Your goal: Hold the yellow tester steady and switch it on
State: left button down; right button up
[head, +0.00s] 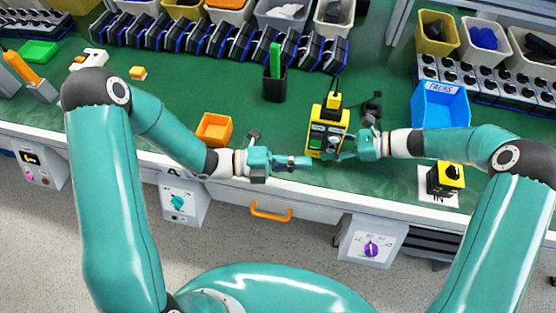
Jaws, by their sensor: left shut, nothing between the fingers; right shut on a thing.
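The yellow tester (342,118), with a black face, a small greenish display and a round dial, stands on the green worktop near its front edge. My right gripper (344,154) comes in from the right and is shut on the tester at its lower right side; the exact contact is small and partly hidden by the fingers. My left gripper (306,162) is shut and empty, its fingertips pointing right, just left of the tester's lower front. I cannot tell whether they touch it. The dial's setting is too small to read.
An orange bin (214,128) stands left of the tester, a black cup (274,88) with a green item behind it. A blue bin (440,105) and a yellow-topped black switch box (446,180) are at the right. Panels with knobs hang along the front edge.

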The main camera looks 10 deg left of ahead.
pick_arm(q)
jog(key=shift+w+d+f, duration=0.1)
jog(key=shift+w+f, duration=0.05)
jog(key=shift+w, duration=0.9)
jog(key=shift+w+d+f, duration=0.1)
jog(key=shift+w+f, duration=0.05)
jog(key=shift+w, duration=0.85)
jog(key=shift+w+f+m, duration=0.1)
jog(key=shift+w+m, duration=0.2)
jog(key=shift+m, duration=0.1)
jog(key=shift+s, duration=0.1)
jog(key=shift+s+f, duration=0.1)
jog(key=shift+s, duration=0.2)
jog(key=s, duration=0.2)
jog(key=s+a, duration=0.1)
jog(key=shift+s+f, duration=0.2)
jog(key=shift+f, duration=0.1)
jog(key=v, duration=0.9)
jog(key=shift+f, duration=0.35)
